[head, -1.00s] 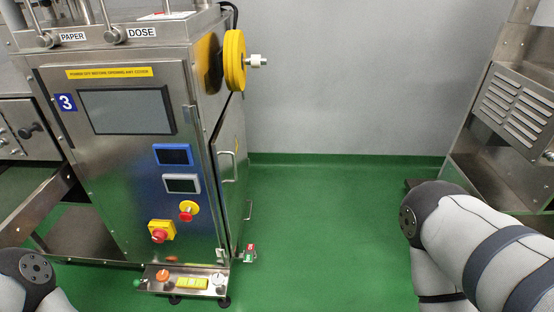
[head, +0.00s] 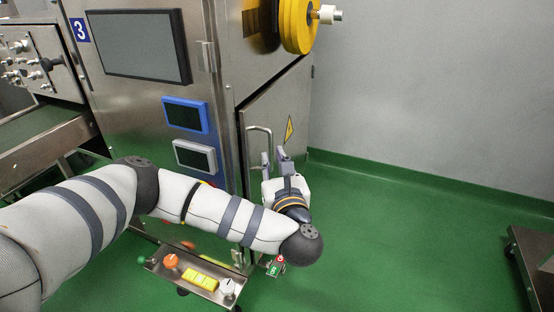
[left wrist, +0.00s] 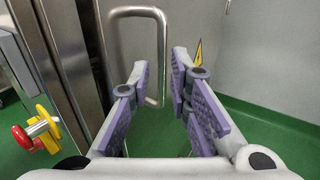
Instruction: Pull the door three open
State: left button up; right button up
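Door three is the steel side door (head: 275,112) of the machine with the blue 3 sign (head: 80,30). It looks shut and bears a yellow warning triangle. Its bent-bar handle (head: 257,129) also shows in the left wrist view (left wrist: 162,45). My right gripper is not in view.
A yellow wheel (head: 297,24) sticks out above the door. A low control box (head: 195,277) with buttons stands out at the machine's foot. A conveyor (head: 45,135) is at the left. The green floor (head: 400,230) to the right is clear, with a steel frame (head: 530,260) at the far right.

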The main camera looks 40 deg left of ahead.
aim_at(271, 149)
pick_arm(q)
jog(key=x, duration=0.5)
jog(key=shift+w+a+r, duration=0.1)
jog(key=shift+w+r, duration=0.05)
grip_shut()
